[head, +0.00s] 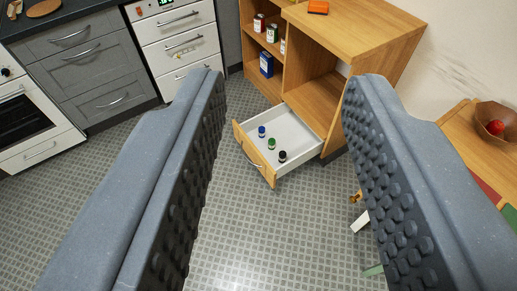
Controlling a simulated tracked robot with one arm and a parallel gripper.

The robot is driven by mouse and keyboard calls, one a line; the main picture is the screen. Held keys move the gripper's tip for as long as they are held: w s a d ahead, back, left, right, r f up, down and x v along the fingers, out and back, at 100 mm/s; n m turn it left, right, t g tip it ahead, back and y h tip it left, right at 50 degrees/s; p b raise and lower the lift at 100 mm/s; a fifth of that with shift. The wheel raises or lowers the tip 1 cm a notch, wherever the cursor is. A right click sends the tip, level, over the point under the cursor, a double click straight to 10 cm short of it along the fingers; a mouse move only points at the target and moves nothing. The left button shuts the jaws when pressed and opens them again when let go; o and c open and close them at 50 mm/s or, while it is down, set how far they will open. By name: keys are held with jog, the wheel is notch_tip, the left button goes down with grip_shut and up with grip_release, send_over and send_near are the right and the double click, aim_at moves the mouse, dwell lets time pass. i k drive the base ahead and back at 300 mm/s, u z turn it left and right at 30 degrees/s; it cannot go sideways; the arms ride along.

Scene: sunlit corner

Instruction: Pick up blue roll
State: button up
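The blue roll looks to be the small blue-topped item (262,131) standing in an open white drawer (297,129) of the wooden cabinet, towards the drawer's left side. A green one (271,144) and a black one (282,157) stand in a row with it, nearer the drawer's right front. My gripper (283,90) is open and empty. Its two grey studded fingers frame the drawer from left and right. The drawer lies well beyond and below the fingers, and nothing touches them.
The wooden cabinet (352,32) has shelves with several containers, including a blue box (266,64), and an orange item (318,7) on top. Grey kitchen units (88,62) stand at left. A table with a brown bowl (497,124) is at right. The tiled floor before the drawer is clear.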

aim_at(262, 129)
jog(key=u, duration=0.15)
jog(key=k, duration=0.3)
jog(key=z, duration=0.8)
jog(key=i, duration=1.45)
jog(key=u, duration=0.45)
jog(key=i, duration=1.3)
jog(key=u, duration=0.8)
